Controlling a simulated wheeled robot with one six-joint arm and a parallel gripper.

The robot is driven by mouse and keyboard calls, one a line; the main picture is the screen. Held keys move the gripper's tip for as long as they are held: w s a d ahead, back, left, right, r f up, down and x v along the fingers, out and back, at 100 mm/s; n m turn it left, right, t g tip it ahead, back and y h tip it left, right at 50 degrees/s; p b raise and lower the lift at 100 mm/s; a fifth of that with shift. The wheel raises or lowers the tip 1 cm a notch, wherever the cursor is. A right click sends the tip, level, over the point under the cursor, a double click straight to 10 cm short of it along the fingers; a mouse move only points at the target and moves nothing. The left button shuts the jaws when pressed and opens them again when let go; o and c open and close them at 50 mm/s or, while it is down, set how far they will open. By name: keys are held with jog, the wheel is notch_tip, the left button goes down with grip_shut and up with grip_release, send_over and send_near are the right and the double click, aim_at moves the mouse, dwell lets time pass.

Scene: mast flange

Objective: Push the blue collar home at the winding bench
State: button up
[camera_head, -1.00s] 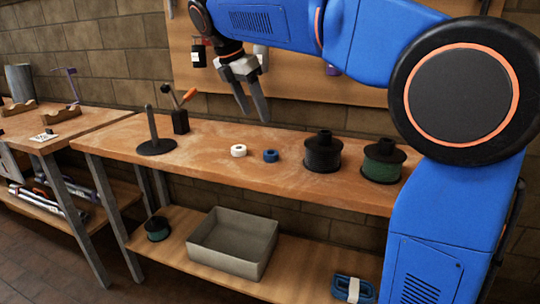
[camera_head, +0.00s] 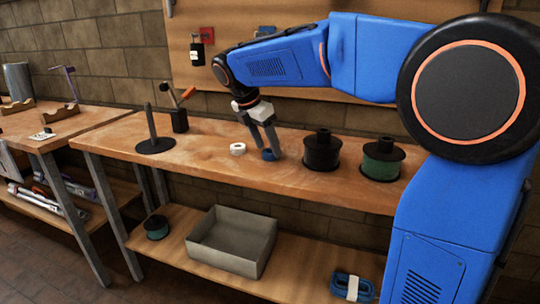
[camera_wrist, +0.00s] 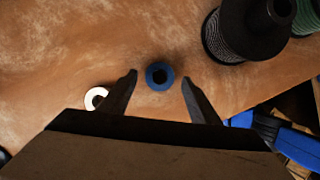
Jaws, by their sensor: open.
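The blue collar (camera_head: 268,155) lies on the wooden winding bench (camera_head: 210,155). In the wrist view the blue collar (camera_wrist: 159,76) shows its dark centre hole and sits between my two fingers. My gripper (camera_head: 265,152) is low over the bench at the collar, pointing down, with its fingers open. In the wrist view there is a gap between each fingertip of my gripper (camera_wrist: 159,80) and the collar. A white collar (camera_head: 237,148) lies to the left, also beside the left finger in the wrist view (camera_wrist: 96,97). A dark upright post on a round base (camera_head: 155,146) stands farther left.
A black spool (camera_head: 322,152) and a green spool (camera_head: 381,160) stand right of the collar. A dark tool holder (camera_head: 180,120) stands behind the post. A grey bin (camera_head: 231,262) is on the lower shelf. The bench front between post and white collar is clear.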

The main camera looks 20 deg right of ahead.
jog(key=shift+x, duration=0.85)
jog(key=c, duration=1.2)
jog(key=shift+o, duration=0.2)
